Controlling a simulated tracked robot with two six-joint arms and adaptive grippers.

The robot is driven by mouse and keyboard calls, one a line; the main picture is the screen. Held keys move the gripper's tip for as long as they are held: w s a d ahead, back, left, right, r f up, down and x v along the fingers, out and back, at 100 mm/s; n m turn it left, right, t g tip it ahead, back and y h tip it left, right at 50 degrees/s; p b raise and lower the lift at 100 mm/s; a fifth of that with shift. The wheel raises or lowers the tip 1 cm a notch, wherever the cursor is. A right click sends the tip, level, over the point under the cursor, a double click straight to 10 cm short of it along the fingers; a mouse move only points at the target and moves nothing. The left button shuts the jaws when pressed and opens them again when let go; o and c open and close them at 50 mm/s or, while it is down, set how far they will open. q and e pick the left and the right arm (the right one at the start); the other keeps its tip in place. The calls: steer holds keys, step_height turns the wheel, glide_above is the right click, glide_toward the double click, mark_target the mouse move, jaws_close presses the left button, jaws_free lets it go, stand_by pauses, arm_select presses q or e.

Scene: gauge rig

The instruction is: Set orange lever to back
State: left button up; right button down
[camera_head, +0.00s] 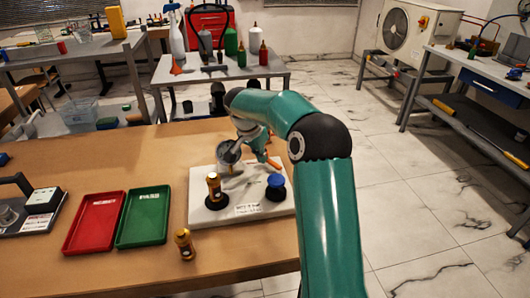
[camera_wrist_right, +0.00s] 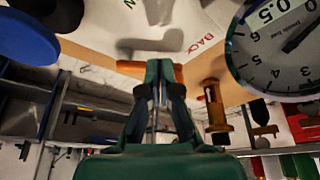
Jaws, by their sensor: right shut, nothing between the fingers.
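The orange lever (camera_head: 273,164) is on the white gauge board (camera_head: 222,212), right of the round gauge (camera_head: 229,152). My right gripper (camera_head: 262,156) is shut and empty, low over the board beside the lever. In the right wrist view its closed fingertips (camera_wrist_right: 159,68) overlap the orange lever (camera_wrist_right: 130,66), which shows on both sides of them. I cannot tell whether they touch it. A red BACK label (camera_wrist_right: 207,44) is on the board close by. The arm hides part of the lever from the head view. My left gripper is not in view.
A blue knob (camera_head: 275,187) and a brass-topped fitting (camera_head: 214,188) stand on the board. A red tray (camera_head: 95,222) and a green tray (camera_head: 143,217) lie to the left. A small brass part (camera_head: 185,244) stands in front of the board on the brown table.

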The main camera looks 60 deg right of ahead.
steer(key=shift+r, duration=0.1)
steer(key=p+v, duration=0.5)
steer(key=v, duration=0.4)
steer(key=shift+a+r, duration=0.2)
steer(key=shift+r, duration=0.15)
